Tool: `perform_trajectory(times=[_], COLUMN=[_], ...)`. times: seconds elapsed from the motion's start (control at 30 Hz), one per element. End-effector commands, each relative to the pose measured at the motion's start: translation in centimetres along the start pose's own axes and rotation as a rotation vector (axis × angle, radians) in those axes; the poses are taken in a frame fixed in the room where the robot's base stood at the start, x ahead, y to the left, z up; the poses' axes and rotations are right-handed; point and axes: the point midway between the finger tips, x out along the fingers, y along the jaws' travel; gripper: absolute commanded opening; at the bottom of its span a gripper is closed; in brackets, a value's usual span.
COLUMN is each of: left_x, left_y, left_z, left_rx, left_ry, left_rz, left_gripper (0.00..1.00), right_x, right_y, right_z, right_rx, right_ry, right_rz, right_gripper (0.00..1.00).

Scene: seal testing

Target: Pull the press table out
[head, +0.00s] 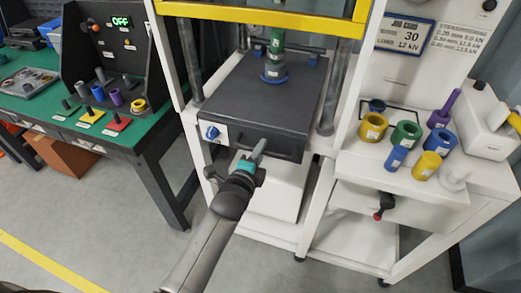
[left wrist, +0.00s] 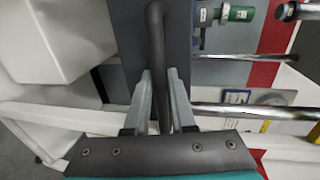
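The press table (head: 262,88) is a dark grey slab inside the white press frame, under the green and blue press column. A dark bar handle (head: 284,153) runs along its front edge. My left gripper (head: 258,148) is at that front edge, by the handle's left part. The fingers stand apart, with a gap beside the bar; firm contact does not show. My right gripper is not in view.
A blue knob (head: 212,133) sits on the front left. Steel columns (head: 330,90) flank the table. At right, a white bench (head: 350,150) carries several coloured rings and cylinders. A green workbench (head: 60,105) stands at left. The floor in front is mostly clear.

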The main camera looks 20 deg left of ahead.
Motion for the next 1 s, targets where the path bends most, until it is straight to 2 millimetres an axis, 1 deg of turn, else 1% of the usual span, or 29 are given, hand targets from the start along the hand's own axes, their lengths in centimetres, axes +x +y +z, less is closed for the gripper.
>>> perform_trajectory(times=[0.03,0.17,0.2,1.0], left_x=[-0.01,-0.02,-0.02,-0.02], left_y=[0.01,0.02,0.02,0.04], left_z=[0.0,-0.01,0.0,0.0], left_rx=[0.0,0.0,0.0,0.0], left_ry=[0.0,0.0,0.0,0.0], left_rz=[0.0,0.0,0.0,0.001], left_gripper=[0.16,0.01,0.0,0.0], right_x=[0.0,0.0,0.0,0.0], right_y=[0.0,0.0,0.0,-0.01], right_z=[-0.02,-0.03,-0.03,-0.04], right_rx=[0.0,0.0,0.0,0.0], right_ry=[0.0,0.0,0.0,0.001], right_rz=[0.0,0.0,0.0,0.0], right_gripper=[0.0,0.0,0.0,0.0])
